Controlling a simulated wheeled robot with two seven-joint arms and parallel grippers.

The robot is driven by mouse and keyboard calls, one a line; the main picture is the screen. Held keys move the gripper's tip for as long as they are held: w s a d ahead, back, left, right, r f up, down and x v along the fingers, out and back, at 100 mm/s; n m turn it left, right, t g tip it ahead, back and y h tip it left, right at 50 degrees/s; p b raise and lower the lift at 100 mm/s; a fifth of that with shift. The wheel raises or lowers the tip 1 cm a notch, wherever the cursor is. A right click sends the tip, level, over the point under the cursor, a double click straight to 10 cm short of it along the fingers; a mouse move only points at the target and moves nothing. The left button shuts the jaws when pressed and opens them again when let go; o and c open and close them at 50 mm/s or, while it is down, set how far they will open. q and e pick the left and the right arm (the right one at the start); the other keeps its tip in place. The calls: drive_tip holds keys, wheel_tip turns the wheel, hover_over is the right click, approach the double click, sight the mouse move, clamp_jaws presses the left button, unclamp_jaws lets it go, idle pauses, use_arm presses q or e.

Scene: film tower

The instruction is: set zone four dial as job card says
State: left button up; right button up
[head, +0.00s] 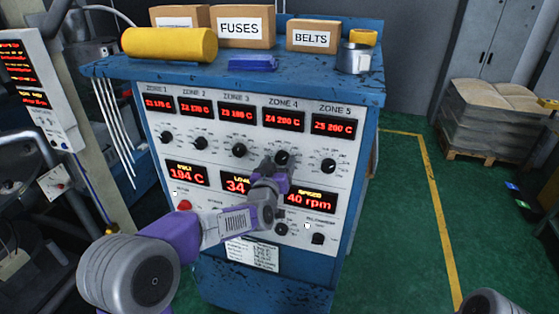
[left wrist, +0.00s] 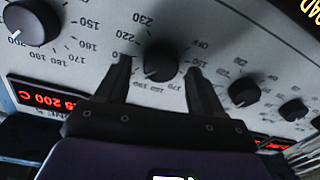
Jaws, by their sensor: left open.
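The zone 4 dial (head: 283,157) is a black knob on the white panel, below a red display (head: 284,119) reading Z4 200 C. My left gripper (head: 277,168) is in front of this dial and partly covers it. In the left wrist view the zone 4 dial (left wrist: 160,62) lies between the two open fingers, with a gap on each side. Its scale numbers appear upside down. A white printed sheet (head: 252,254) is on the lower panel; its text is too small to read. My right gripper is not in view.
The zone 5 dial (head: 328,166) and zone 3 dial (head: 239,150) flank it. A red button (head: 185,205) sits low on the panel. Boxes, a yellow roll (head: 170,44) and a blue item (head: 252,62) lie on the cabinet top.

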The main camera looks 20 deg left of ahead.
use_arm(q)
drive_tip(key=shift+w, duration=0.4)
drive_tip(key=shift+c, duration=0.4)
drive_tip(key=c, duration=1)
drive_tip(key=n+b, duration=0.4)
drive_tip(key=b, duration=0.1)
drive_tip(key=shift+a+f, duration=0.1)
drive_tip(key=shift+f, duration=0.1)
drive_tip(key=n+b, duration=0.3)
drive_tip(key=shift+n, duration=0.3)
drive_tip(key=n+b, duration=0.2)
drive_tip(key=n, duration=0.2)
drive_tip(key=shift+a+n+b, duration=0.1)
drive_tip(key=shift+n+b, duration=0.2)
drive_tip(key=shift+b, duration=0.1)
drive_tip(key=n+b, duration=0.2)
drive_tip(key=n, duration=0.3)
drive_tip(key=shift+h, duration=0.3)
